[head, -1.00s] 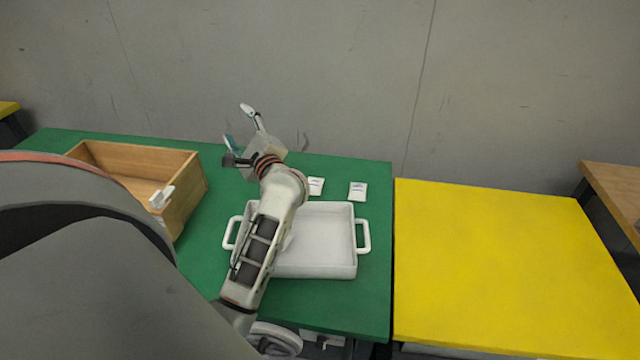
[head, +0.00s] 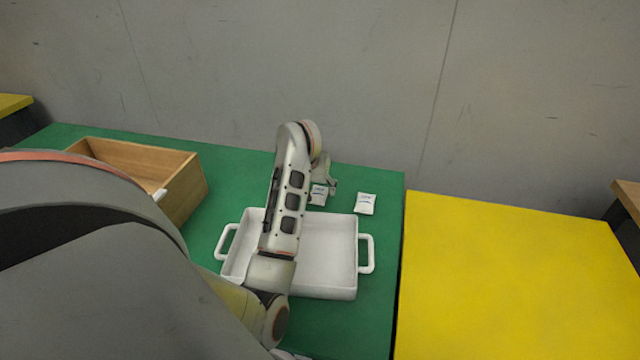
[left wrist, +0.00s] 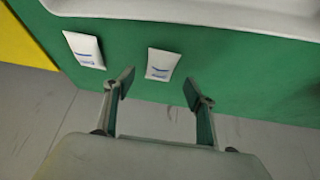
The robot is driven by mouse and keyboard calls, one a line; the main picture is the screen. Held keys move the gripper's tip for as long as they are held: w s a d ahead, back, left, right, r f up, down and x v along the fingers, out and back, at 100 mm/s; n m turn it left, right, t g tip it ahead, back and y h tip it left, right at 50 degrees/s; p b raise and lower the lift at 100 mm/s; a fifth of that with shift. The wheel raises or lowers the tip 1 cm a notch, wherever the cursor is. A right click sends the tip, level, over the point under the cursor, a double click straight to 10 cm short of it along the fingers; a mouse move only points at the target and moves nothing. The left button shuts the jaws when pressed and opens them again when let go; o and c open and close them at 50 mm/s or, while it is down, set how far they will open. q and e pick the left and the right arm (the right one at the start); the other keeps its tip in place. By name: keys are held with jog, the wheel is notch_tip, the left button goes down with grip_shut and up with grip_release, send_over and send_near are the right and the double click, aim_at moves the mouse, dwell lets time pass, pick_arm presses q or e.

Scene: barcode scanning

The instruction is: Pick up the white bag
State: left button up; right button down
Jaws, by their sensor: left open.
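Two small flat white bags with blue print lie on the green table behind the tray. The left one (head: 319,195) is partly covered by my left gripper (head: 328,185) in the head view. In the left wrist view this bag (left wrist: 163,64) lies just beyond and between the fingertips. The other bag (head: 365,204) lies to its right; it shows at the left in the left wrist view (left wrist: 85,49). My left gripper (left wrist: 158,89) is open and empty, its fingers spread to either side of the nearer bag. My right gripper is not in view.
A white tray (head: 340,292) with two handles stands on the green table (head: 365,325), partly under my left arm. An open wooden box (head: 187,192) stands at the left. A yellow table (head: 510,270) adjoins at the right. A grey wall rises behind.

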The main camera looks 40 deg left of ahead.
aim_at(318, 193)
pick_arm(q)
jog(key=x, duration=0.3)
jog(key=b+x, duration=0.1)
jog(key=shift+s+f, duration=0.15)
jog(key=shift+f, duration=0.15)
jog(key=shift+w+a+f, duration=0.1)
jog(key=shift+w+f, duration=0.15)
jog(key=shift+w, duration=0.05)
jog(key=c, duration=1.2)
